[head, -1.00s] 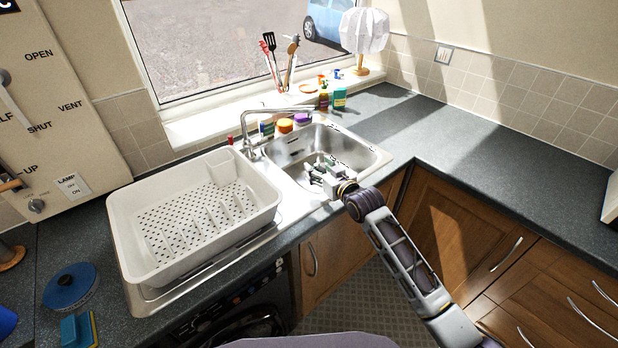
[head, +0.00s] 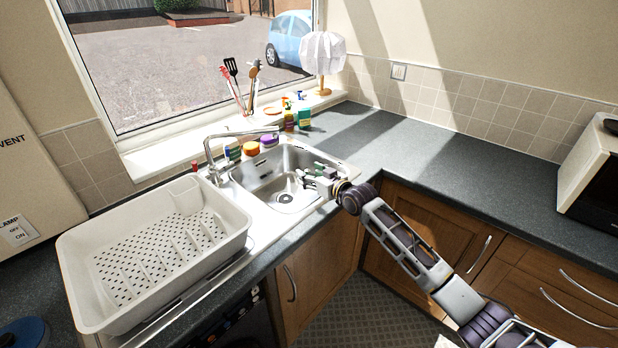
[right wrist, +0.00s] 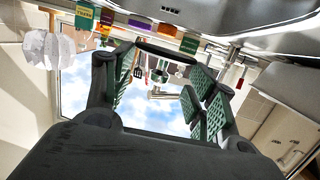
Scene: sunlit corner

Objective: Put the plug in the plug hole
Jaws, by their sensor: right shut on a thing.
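The plug (right wrist: 165,53) looks like a dark, flat disc seen nearly edge-on between my right fingertips in the right wrist view. My right gripper (head: 310,178) is shut on it, over the right part of the steel sink basin (head: 256,178). Its green-padded fingers show on either side of the plug in the right wrist view (right wrist: 163,70). In the head view the plug is too small and covered to make out. The plug hole (head: 285,198) shows in the basin floor, left of and below the gripper in the picture, uncovered. My left gripper is not in view.
A white dish rack (head: 75,245) stands left of the basin. The tap (head: 212,150) reaches over the basin's back edge. Bottles and coloured tubs (head: 250,149) line the back. The worktop (head: 430,145) to the right is clear.

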